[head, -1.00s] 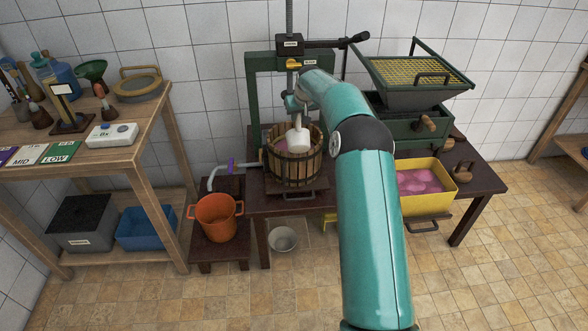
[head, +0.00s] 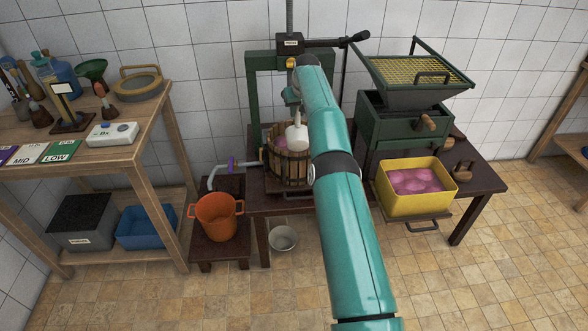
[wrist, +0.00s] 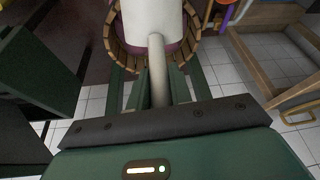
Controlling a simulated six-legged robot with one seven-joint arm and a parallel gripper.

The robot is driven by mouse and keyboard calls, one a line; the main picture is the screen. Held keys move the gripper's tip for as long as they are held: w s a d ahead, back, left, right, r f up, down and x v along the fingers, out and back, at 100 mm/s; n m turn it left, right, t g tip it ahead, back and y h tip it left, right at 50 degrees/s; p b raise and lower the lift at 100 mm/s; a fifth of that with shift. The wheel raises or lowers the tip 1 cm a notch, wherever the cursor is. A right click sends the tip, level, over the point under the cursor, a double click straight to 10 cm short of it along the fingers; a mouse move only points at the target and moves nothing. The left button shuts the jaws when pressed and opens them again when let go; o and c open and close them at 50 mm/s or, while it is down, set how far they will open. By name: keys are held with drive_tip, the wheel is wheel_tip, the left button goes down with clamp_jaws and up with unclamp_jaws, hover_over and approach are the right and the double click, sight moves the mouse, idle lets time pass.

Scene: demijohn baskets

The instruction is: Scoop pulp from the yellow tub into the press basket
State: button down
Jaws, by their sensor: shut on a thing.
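The yellow tub (head: 416,203) stands at the right of the press table, with pink pulp (head: 416,181) in it. The slatted wooden press basket (head: 289,168) stands under the green press frame, with pink pulp inside. My gripper (wrist: 158,88) is shut on the handle of a white scoop (wrist: 150,20), which points down over the basket. In the head view the scoop (head: 297,137) is at the basket's mouth; I cannot tell whether it touches the pulp. My gripper is partly hidden behind my arm there. The scoop's inside is not visible.
The green press frame (head: 253,95) and its screw stand close around the basket. A green mill (head: 410,125) with a hopper stands at right. An orange bucket (head: 216,217) is on a low stool at left, and a metal bowl (head: 283,239) is on the floor.

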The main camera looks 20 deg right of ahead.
drive_tip(key=shift+r, duration=0.2)
drive_tip(key=shift+s+d, duration=0.1)
drive_tip(key=shift+s+a+f+t, duration=0.2)
drive_tip(key=shift+s+f+t, duration=0.05)
drive_tip(key=shift+s+t, duration=0.4)
drive_tip(key=shift+s, duration=0.1)
idle(1.3)
drive_tip(key=shift+s+a+r+n+t+h, duration=0.1)
drive_tip(key=shift+s+a+t+h, duration=0.1)
drive_tip(key=shift+s+t, duration=0.5)
drive_tip(key=shift+s+a+r+n+t+h, duration=0.1)
drive_tip(key=shift+s+a+t+h, duration=0.1)
drive_tip(key=shift+s+t, duration=0.5)
drive_tip(key=shift+s+a+r+n+t+h, duration=0.1)
drive_tip(key=shift+s+a+t+h, duration=0.1)
drive_tip(key=shift+s+t, duration=0.45)
drive_tip(key=shift+s, duration=0.1)
drive_tip(key=shift+f, duration=0.1)
